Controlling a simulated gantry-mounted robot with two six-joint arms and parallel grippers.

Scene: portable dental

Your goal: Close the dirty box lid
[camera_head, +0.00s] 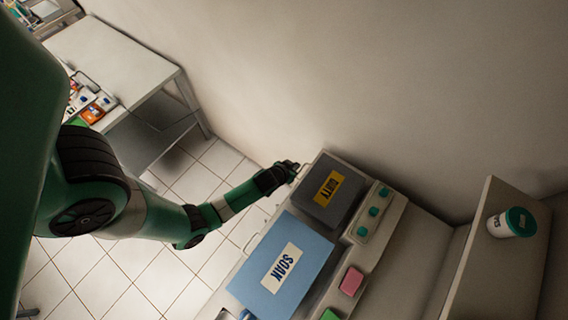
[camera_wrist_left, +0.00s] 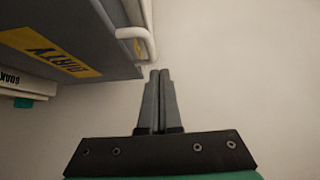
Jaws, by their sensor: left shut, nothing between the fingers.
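The dirty box (camera_head: 348,208) is dark grey with a yellow DIRTY label (camera_head: 328,188) on its top. It stands at the centre right of the head view, its lid looking flat over the box; whether it is fully shut I cannot tell. In the left wrist view the dark labelled panel (camera_wrist_left: 100,58) fills the upper left, with a white loop handle (camera_wrist_left: 136,33) at its edge. My left gripper (camera_head: 294,168) is shut and empty at the box's upper-left edge. Its fingertips (camera_wrist_left: 160,73) are just below the handle; contact is unclear.
The blue SOAK box (camera_head: 302,242) sits beside the dirty box. A panel with green knobs (camera_head: 374,211), a pink block (camera_head: 351,281) and a green block (camera_head: 330,314) are nearby. A table (camera_head: 112,50) stands upper left.

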